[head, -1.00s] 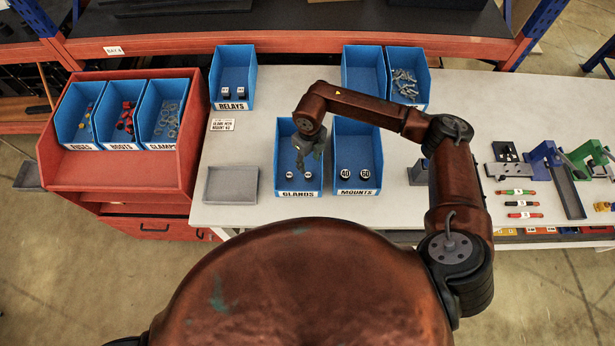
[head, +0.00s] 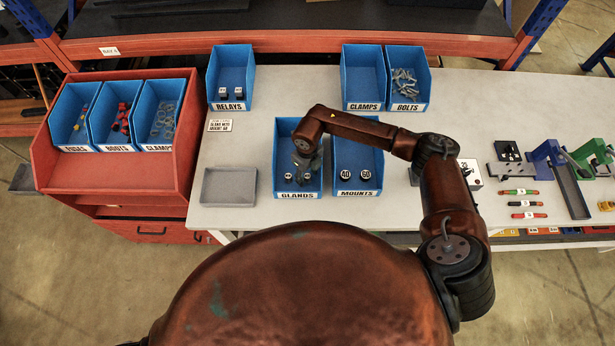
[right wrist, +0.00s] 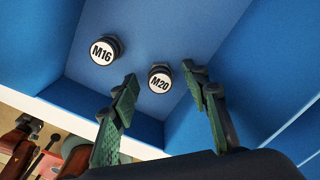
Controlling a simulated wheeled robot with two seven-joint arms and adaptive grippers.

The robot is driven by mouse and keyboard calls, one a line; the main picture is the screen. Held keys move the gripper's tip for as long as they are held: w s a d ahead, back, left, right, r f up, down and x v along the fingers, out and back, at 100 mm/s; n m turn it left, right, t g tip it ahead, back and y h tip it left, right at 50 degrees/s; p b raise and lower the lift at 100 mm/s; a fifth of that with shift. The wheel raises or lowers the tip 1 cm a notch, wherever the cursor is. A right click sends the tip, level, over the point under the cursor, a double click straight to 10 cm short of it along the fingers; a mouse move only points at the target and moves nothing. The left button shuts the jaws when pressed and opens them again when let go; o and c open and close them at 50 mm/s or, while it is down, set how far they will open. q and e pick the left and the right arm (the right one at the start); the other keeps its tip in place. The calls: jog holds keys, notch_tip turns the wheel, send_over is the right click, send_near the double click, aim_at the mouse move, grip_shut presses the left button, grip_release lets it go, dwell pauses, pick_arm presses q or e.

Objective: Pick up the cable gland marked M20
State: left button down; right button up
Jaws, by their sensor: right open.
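The cable gland marked M20 (right wrist: 160,79) is a black fitting with a white top, on the floor of the blue GLANDS bin (head: 299,195). A matching gland marked M16 (right wrist: 104,50) stands to its left in the right wrist view. My right gripper (right wrist: 159,74) is open, with its green fingers apart and the M20 gland showing between their tips. They do not visibly grip it. In the head view my right gripper (head: 306,166) is inside the GLANDS bin, above the two glands, whose marks are too small to read there. My left gripper is not in view.
The blue MOUNTS bin (head: 357,193) stands just right of the GLANDS bin. A grey tray (head: 229,201) lies to the left. RELAYS (head: 232,105), CLAMPS and BOLTS bins stand behind. The GLANDS bin walls are close around my right gripper.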

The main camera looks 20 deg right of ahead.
jog(key=shift+f, duration=0.4)
jog(key=c, duration=1)
jog(key=shift+r, duration=0.15)
